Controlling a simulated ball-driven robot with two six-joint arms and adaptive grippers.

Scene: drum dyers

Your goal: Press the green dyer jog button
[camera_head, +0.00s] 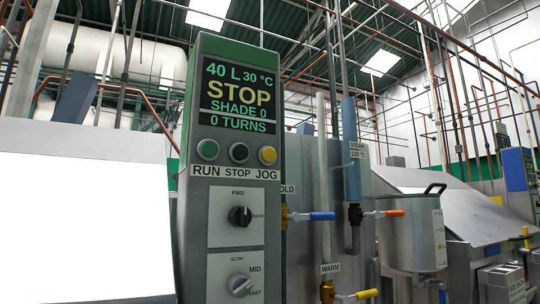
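The dyer control panel (237,215) stands upright just left of the picture's middle. Its screen (239,97) reads 40 L, 30 °C, STOP, SHADE 0, 0 TURNS. Below it is a row of three buttons: a green button (207,149) over the label RUN, a black button (239,152) over STOP, and a yellow button (267,155) over JOG. The green button is not the one labelled JOG. Neither of my grippers is in view.
Below the buttons are a FWD/BACK knob (240,216) and a speed knob (240,285). To the right, blue (322,216), orange (394,213) and yellow (366,294) valve handles stick out near pipes. A steel pot (412,232) stands farther right. A bright white surface (80,215) fills the left.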

